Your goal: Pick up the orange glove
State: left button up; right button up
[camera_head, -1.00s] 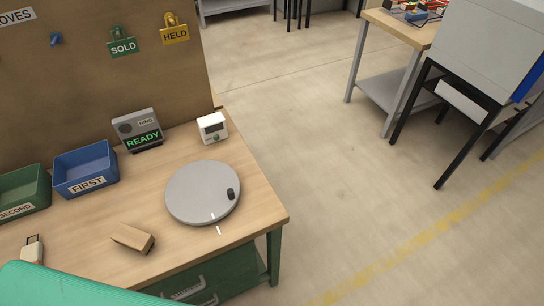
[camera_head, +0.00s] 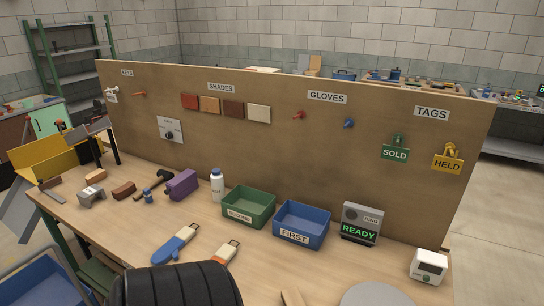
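A small glove-like item with an orange body and a pale cuff (camera_head: 220,257) lies on the workbench, front centre; I take it for the orange glove. Its near end is close to a black ribbed shape. A blue one with a pale cuff (camera_head: 176,246) lies to its left. Under the GLOVES sign (camera_head: 327,97) on the board are an orange-red peg (camera_head: 299,115) and a blue peg (camera_head: 348,123). Neither of my grippers is in view.
A large black ribbed shape (camera_head: 178,286) covers part of the bench front. Behind the gloves stand a green bin (camera_head: 249,218), a blue bin (camera_head: 301,238) and a white bottle (camera_head: 217,186). A READY device (camera_head: 360,232) and a grey disc (camera_head: 377,296) are at the right.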

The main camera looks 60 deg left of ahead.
aim_at(226, 253)
jog(key=u, duration=2.5)
